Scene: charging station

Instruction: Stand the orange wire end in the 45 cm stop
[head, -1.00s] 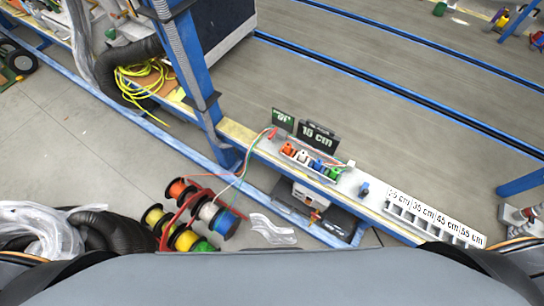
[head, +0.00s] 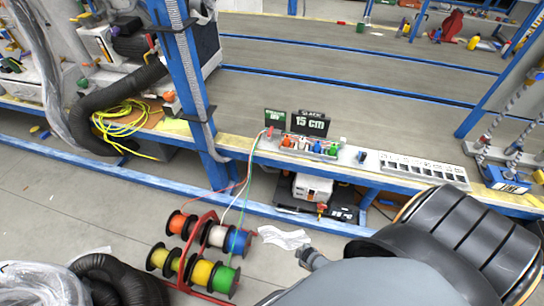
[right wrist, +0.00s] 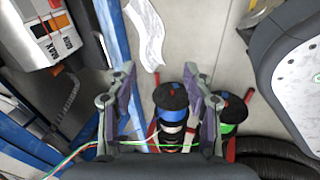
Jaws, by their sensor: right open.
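The orange wire (head: 232,187) rises from the orange spool (head: 178,222) toward the bench edge beside the 15 cm display. Its end is too small to make out. The white strip of stops (head: 425,168) lies on the bench at the right; its labels are blurred now, and the 45 cm stop sits right of its middle. My right gripper (right wrist: 160,100) is open and empty in the right wrist view, above the floor near the blue and green spools. In the head view it shows small (head: 308,258), low and right of the spools. My left gripper is not in view.
Coloured connectors (head: 312,146) sit in a row before the 15 cm display (head: 310,122). A blue post (head: 180,80) stands left of them. The red spool rack (head: 200,220) is on the floor. A white plastic sheet (head: 284,237) lies right of it. A white box (head: 312,188) is under the bench.

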